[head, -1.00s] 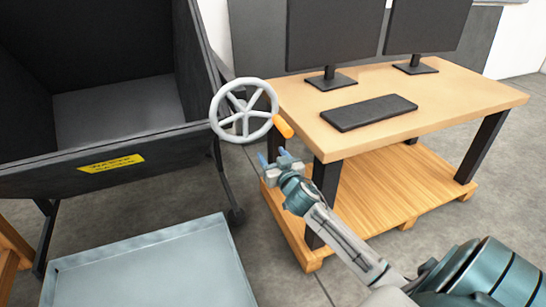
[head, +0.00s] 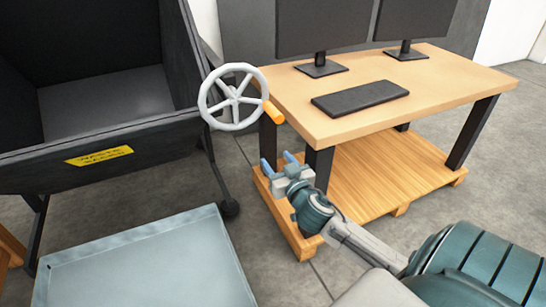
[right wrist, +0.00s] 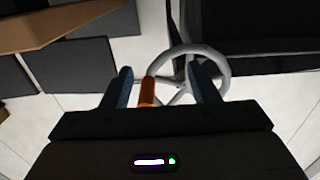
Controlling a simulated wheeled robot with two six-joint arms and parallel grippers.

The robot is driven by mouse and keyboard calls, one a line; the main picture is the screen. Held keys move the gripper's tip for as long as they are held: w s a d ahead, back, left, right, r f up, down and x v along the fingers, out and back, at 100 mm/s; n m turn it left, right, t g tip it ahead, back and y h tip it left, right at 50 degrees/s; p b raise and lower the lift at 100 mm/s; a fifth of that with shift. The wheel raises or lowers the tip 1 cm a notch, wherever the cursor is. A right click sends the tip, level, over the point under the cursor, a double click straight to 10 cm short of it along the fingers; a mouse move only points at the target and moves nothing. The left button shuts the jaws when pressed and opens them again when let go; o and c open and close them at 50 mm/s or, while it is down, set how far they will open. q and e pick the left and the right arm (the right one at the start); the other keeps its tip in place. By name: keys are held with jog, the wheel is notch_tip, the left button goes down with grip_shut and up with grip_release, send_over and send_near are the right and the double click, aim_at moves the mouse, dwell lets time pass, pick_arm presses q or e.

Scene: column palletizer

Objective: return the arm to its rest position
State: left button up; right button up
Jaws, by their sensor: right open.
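My right gripper (head: 279,163) is open and empty in the head view. Its two blue fingertips point up and away, a little below the orange handle (head: 273,112) of the grey handwheel (head: 202,98). In the right wrist view the open fingers (right wrist: 158,90) show with the orange handle (right wrist: 147,92) between them in the picture, apart from the jaws as far as I can tell. The handwheel (right wrist: 222,62) shows behind them. My right arm reaches in from the lower right. My left gripper is not in view.
A dark waste bin (head: 40,170) with a yellow label stands at left. A wooden desk (head: 440,90) with monitors and a keyboard (head: 360,97) stands at right above a wooden pallet (head: 370,175). A grey-blue tray (head: 150,265) lies at the lower left. Grey floor lies between.

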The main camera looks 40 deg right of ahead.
jog(key=shift+v, duration=1.2)
